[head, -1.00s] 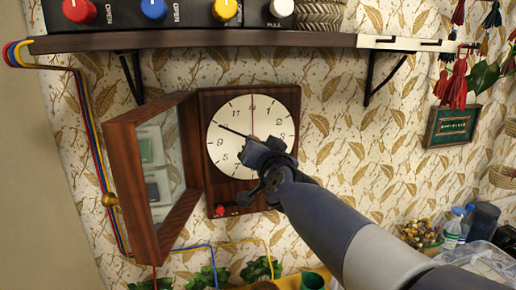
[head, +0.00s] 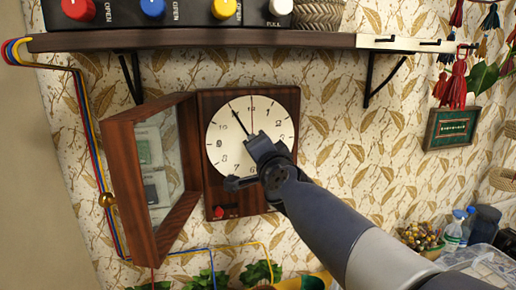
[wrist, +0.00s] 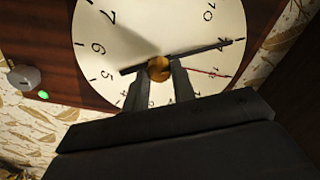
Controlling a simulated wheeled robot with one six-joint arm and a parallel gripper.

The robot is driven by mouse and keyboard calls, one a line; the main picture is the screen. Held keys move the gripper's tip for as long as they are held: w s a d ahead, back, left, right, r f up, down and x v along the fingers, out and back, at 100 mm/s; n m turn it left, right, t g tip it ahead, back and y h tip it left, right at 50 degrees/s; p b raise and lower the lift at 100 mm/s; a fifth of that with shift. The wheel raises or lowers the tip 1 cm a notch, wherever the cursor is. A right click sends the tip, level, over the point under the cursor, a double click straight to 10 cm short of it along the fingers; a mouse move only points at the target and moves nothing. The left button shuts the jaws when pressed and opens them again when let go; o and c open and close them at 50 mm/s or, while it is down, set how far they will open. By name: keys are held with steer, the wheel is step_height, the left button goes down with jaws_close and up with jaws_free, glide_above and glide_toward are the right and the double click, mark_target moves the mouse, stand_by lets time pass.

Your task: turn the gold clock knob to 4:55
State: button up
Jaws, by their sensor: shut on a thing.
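The wall clock has a white round face (head: 222,120) in a dark wooden case. My gripper (head: 256,140) reaches in from the lower right and covers the face's middle in the head view, hiding the gold knob there. In the wrist view the gold knob (wrist: 159,67) sits at the centre of the face, between my gripper's fingertips (wrist: 160,80), which are shut on it. The long black hand (wrist: 208,49) points about at the 11 position. The short black hand (wrist: 134,69) points close to the 5. A thin red hand (wrist: 205,71) points toward the top of the dial.
The clock's glazed wooden door (head: 150,175) stands open at the left. A shelf (head: 200,40) with coloured knobs runs above. Bottles (head: 453,230) and a clear box (head: 478,262) stand at the lower right.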

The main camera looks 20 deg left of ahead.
stand_by(0.3)
steer(key=o, duration=1)
steer(key=shift+s, duration=0.1)
steer(key=shift+p+v, duration=0.4)
steer(key=shift+v, duration=4.95)
steer(key=x, duration=1.1)
steer(key=shift+b, duration=0.4)
steer(key=shift+s+d, duration=0.15)
